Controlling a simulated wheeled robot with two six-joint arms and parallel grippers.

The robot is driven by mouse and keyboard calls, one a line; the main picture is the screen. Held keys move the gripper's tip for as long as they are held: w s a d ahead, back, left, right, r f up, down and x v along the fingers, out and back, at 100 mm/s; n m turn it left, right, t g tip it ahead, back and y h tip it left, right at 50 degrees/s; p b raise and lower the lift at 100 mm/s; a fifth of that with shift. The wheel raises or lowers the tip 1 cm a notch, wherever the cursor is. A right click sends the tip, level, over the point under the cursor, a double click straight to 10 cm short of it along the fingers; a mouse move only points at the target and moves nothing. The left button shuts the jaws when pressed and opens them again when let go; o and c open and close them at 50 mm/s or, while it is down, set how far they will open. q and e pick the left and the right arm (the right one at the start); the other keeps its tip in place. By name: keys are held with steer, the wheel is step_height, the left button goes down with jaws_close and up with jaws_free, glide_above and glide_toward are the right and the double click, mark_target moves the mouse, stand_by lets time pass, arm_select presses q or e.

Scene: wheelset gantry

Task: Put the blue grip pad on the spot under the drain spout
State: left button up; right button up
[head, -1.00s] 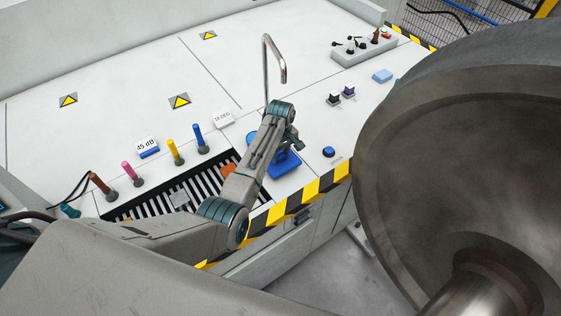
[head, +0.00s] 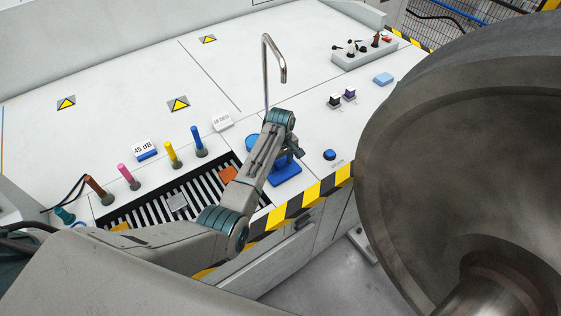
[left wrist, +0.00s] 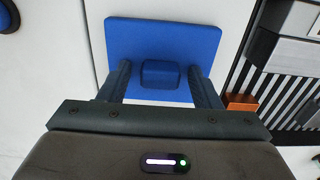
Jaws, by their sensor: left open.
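The blue grip pad (head: 287,174) lies on the white bench top near its striped front edge. In the left wrist view it is a flat blue square (left wrist: 163,37) with a raised blue block (left wrist: 160,74) in its middle. My left gripper (head: 293,152) is over the pad, partly covering it in the head view. In the left wrist view the left gripper (left wrist: 160,82) is open, with a finger on either side of the block and gaps visible. The drain spout (head: 267,75) is a bent metal pipe behind my left arm. My right gripper is out of view.
A slotted black-and-white grate (head: 150,205) with an orange block (head: 228,174) is left of the pad. Coloured pegs (head: 198,140) stand behind the grate. A round blue knob (head: 329,155) is right of the pad. A large metal wheel (head: 400,140) fills the right.

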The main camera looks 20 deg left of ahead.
mark_target(280, 162)
arm_select(q)
step_height(280, 162, up, 7)
steer(key=shift+f+b, duration=0.1)
steer(key=shift+b, duration=0.65)
steer(key=shift+r, duration=0.5)
